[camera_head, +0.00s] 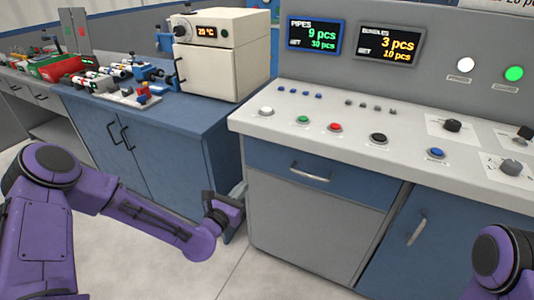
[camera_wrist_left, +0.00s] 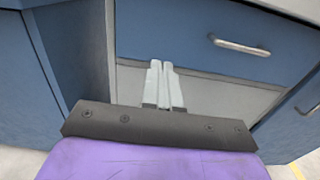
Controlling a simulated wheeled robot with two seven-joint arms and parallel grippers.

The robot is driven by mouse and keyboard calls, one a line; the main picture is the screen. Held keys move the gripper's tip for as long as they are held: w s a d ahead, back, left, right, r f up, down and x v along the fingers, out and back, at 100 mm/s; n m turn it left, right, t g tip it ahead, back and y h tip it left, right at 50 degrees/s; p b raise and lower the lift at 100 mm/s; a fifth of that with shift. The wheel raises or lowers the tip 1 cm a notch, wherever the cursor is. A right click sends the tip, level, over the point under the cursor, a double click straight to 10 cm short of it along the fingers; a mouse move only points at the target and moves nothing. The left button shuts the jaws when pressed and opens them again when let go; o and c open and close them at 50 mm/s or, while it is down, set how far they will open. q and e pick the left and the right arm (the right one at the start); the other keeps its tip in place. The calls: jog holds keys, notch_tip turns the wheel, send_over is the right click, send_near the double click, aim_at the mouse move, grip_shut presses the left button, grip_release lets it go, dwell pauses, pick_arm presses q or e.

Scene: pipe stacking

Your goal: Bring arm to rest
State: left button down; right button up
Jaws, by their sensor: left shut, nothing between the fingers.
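My left arm is purple and comes in from the left in the head view. My left gripper (camera_head: 238,191) hangs in front of the gap between the blue cabinet and the control console, below the worktop. In the left wrist view its two pale fingers (camera_wrist_left: 164,84) are together with nothing between them, facing the console's front. My right arm shows only as a purple joint (camera_head: 502,258) at the lower right of the head view. My right gripper is outside both views.
The control console (camera_head: 350,148) has buttons, knobs and two displays. A white oven (camera_head: 222,55) stands on the blue cabinet (camera_head: 135,125). Pipe fittings (camera_head: 140,75) and a red-green crate (camera_head: 60,67) lie to the left. Drawer handles (camera_head: 308,172) stick out. The floor in front is clear.

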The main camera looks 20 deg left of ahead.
pick_arm(q)
jog(key=s+d+f+m+g+y+p, duration=0.15)
jog(key=s+f+m+g, duration=0.55)
jog(key=s+f+m, duration=0.7)
jog(key=s+a+f+m+g+y+p, duration=0.1)
jog(key=s+a+m+g, duration=0.1)
jog(key=s+m, duration=0.2)
jog(key=s+a+f+m+g+y+p, duration=0.1)
jog(key=s+a+f+m+g+y, duration=0.1)
jog(key=s+m, duration=0.3)
jog(key=s+a+f+m+g+y, duration=0.1)
jog(key=s+a+f+m+g, duration=0.1)
jog(key=s, duration=0.8)
jog(key=a+m+g, duration=0.1)
jog(key=m, duration=0.1)
jog(key=shift+s+m+g+p, duration=0.3)
jog(key=shift+s+m+p, duration=0.1)
jog(key=shift+y, duration=0.25)
